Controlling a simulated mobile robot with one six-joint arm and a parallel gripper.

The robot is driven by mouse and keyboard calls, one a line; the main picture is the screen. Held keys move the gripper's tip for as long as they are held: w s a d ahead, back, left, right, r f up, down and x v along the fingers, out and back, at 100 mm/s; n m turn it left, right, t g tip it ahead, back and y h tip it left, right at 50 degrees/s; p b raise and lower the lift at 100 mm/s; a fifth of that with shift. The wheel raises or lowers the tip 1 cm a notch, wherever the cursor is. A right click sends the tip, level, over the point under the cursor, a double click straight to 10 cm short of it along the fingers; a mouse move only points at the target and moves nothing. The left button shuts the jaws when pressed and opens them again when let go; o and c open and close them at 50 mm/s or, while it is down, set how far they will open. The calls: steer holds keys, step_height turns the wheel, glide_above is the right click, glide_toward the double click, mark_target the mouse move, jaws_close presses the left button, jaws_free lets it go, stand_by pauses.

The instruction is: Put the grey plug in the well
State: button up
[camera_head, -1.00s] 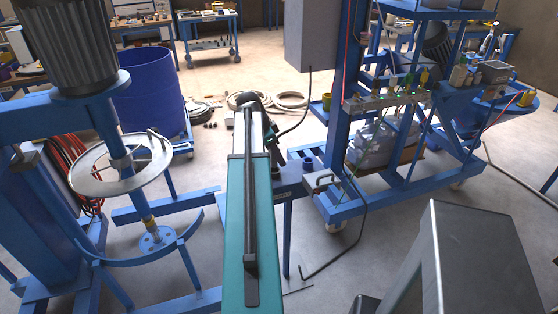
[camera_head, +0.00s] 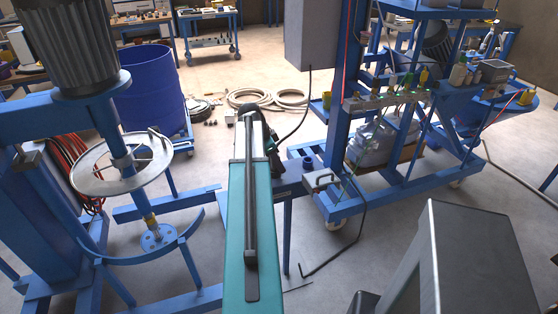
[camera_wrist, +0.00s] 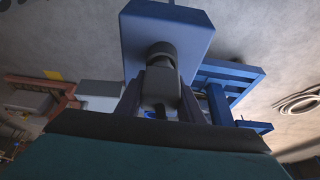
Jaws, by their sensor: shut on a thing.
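In the wrist view my gripper (camera_wrist: 162,88) is shut on the grey plug (camera_wrist: 161,57), a dark grey rounded piece held between the two fingers. The plug's far end overlaps a blue block (camera_wrist: 168,25) in the picture; I cannot tell whether they touch. In the head view my teal arm hides most of the gripper and the plug. A short blue cylinder (camera_head: 308,163) stands on a small blue shelf, just right of the arm's far end. It may be the well, but its opening is too small to make out.
A grey box with a handle (camera_head: 321,180) sits right of the arm's end. The blue wheeled frame (camera_head: 340,212) stands beyond it. The mixer with a pale ring (camera_head: 88,184) is at left, and a grey cabinet (camera_head: 465,250) is at the front right.

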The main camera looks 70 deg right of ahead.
steer(key=o, duration=1.3)
steer(key=shift+f, duration=0.1)
steer(key=shift+c, duration=0.2)
steer(key=shift+r, duration=0.25)
steer(key=b+v, duration=0.2)
steer(key=v, duration=0.9)
steer(key=shift+a+r, duration=0.2)
steer(key=shift+r, duration=0.2)
